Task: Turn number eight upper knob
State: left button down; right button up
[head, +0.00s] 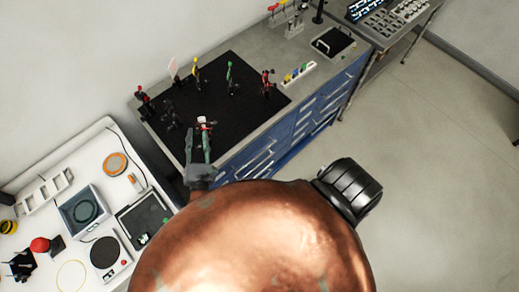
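The black optical mat (237,121) on the bench carries several small mounts with coloured parts. A small mount with a white and red top (203,121) stands near the mat's front edge. My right gripper (198,132) reaches in from below, with its two greenish fingers apart on either side just in front of this mount. I cannot tell whether a finger touches it. No number is readable on any mount, so I cannot tell which knob is number eight's upper one. My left gripper is not in view.
Other mounts include a red one (267,82), a green one (230,76) and a yellow one (195,70). A dark mount (170,112) stands left of my gripper. A white table (75,160) with instruments is at left. Floor at right is clear.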

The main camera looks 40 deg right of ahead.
jog(key=n, duration=0.1)
jog(key=n+p, duration=0.1)
jog(key=shift+r+n, duration=0.2)
jog(key=shift+n, duration=0.1)
jog(key=p+v, duration=0.2)
jog(key=v, duration=0.6)
jog(key=s+d+f+m+g, duration=0.1)
jog(key=d+f+m+g, duration=0.3)
jog(key=d, duration=0.4)
jog(key=s+d+f+m+g, duration=0.2)
jog(key=d+f+m+g, duration=0.1)
jog(key=d+f+m, duration=0.3)
jog(key=s+d+f+m+g+y+b, duration=0.1)
jog(key=s+d+f+m+g+y, duration=0.2)
jog(key=s+d+f+m, duration=0.3)
jog(key=shift+d+f+m+g+y, duration=0.4)
jog(key=shift+d+f+m, duration=0.2)
jog(key=shift+d+f, duration=1.25)
jog(key=shift+a+f, duration=0.1)
jog(key=shift+a, duration=0.05)
